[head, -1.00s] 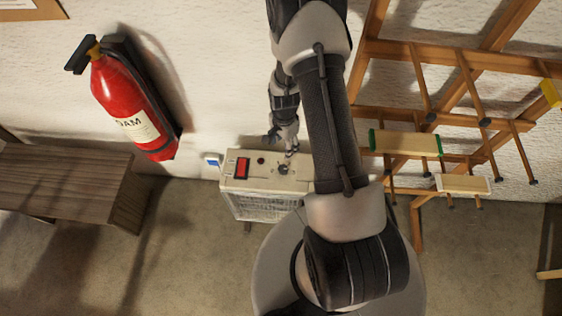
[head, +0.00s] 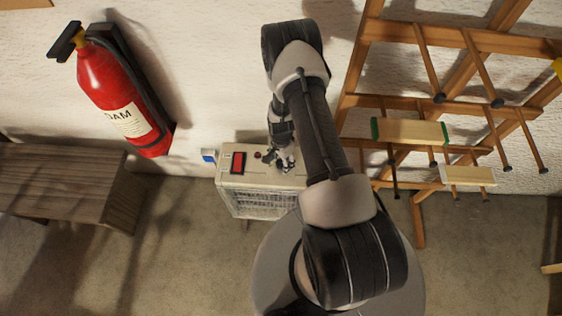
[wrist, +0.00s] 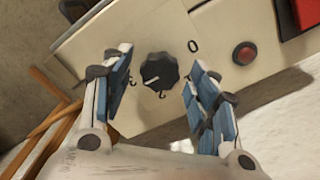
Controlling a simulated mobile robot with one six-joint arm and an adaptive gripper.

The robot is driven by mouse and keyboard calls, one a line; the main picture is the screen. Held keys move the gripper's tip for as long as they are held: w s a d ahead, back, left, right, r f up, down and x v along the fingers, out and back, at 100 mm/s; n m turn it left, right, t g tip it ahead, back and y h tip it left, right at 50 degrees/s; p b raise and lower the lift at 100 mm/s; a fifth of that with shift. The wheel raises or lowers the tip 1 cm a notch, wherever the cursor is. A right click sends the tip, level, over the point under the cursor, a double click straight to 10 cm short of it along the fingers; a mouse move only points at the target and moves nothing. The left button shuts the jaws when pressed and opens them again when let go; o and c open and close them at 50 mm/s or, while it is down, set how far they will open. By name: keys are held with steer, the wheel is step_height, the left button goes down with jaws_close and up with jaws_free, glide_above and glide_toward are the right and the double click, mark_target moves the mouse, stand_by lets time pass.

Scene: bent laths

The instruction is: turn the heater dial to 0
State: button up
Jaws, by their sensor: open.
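The heater (head: 258,205) is a cream box with a front grille, standing on the floor by the wall. Its dial (wrist: 159,72) is a black ribbed knob with a pale pointer line on the top panel. In the wrist view the pointer is toward the lower left of the knob, away from the printed 0 (wrist: 193,46) at its upper right. My gripper (wrist: 155,98) is open, one blue-padded finger on each side of the dial, with gaps showing. In the head view my gripper (head: 279,160) is over the heater top and hides the dial.
A red switch (head: 238,162) and a small red button (wrist: 245,53) are on the heater top. A fire extinguisher (head: 115,95) hangs at left above a wooden bench (head: 60,180). A wooden rack with pegs (head: 440,100) holds laths at right.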

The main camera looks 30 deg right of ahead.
steer(key=shift+f, duration=0.1)
steer(key=shift+c, duration=0.3)
steer(key=c, duration=1)
